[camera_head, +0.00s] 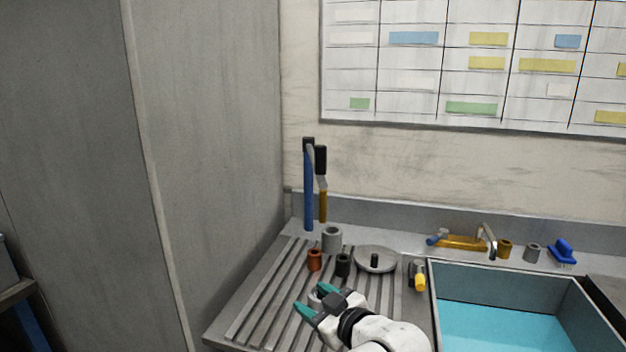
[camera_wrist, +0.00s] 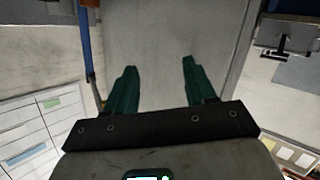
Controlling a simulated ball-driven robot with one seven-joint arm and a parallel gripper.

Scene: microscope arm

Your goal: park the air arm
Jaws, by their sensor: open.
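No part is clearly marked as the air arm. At the back left of the grooved drainboard, a blue upright post (camera_head: 308,190) with a black top stands beside a shorter yellow post (camera_head: 322,205) with a black top. A pale piece joins the yellow post near its top. The blue post also shows at the upper left of the wrist view (camera_wrist: 86,45). My gripper (camera_head: 315,299), with green fingers, is over the drainboard in front of the posts and apart from them. In the wrist view my gripper (camera_wrist: 158,66) is open, with no object held between the fingers.
A grey cylinder (camera_head: 332,239), an orange cup (camera_head: 314,260), a dark cup (camera_head: 343,265) and a round metal dish (camera_head: 376,259) stand on the drainboard (camera_head: 262,305). A sink (camera_head: 510,330) with a tap (camera_head: 488,240) lies right. A tall grey panel (camera_head: 215,150) bounds the left.

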